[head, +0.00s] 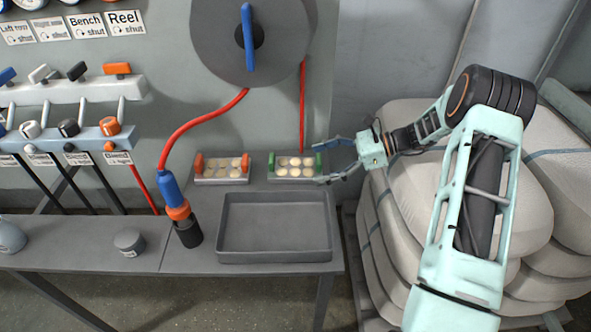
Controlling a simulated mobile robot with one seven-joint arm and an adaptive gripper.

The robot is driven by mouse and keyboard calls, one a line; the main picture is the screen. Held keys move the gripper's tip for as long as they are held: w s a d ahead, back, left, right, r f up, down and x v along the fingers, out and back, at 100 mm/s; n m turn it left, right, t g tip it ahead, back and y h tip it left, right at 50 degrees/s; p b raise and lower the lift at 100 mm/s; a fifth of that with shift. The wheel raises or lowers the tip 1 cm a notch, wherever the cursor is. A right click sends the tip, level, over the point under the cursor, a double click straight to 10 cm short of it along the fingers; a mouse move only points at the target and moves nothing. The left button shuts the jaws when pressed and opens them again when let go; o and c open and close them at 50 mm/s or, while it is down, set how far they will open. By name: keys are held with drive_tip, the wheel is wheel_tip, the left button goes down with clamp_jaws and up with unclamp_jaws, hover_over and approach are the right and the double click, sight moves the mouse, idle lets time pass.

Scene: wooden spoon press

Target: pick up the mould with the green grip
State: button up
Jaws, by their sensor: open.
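The mould with the green grips (295,176) lies at the back of the grey table, near its right end. It is a small metal tray with several pale round wells and a green grip at each end. A similar mould with orange grips (222,178) lies to its left. My gripper (318,163) is open and comes in from the right. Its two fingers point left at the right end of the green-grip mould, one on the far side and one on the near side in the picture. I cannot tell whether they touch the green grip.
An empty grey tray (275,258) stands in front of the moulds. A blue and orange nozzle tool (178,207) on a red hose stands left of it, beside a small grey pot (130,241). Stacked sacks (400,230) fill the right side. A hose reel (268,35) is on the wall above.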

sight(300, 167)
drive_tip(key=x, duration=0.5)
drive_tip(key=shift+r+b, duration=0.1)
drive_tip(key=shift+b, duration=0.3)
drive_tip(key=shift+c, duration=0.4)
drive_tip(key=c, duration=1.8)
drive_tip(key=shift+r, duration=0.15)
drive_tip(key=shift+c, duration=0.8)
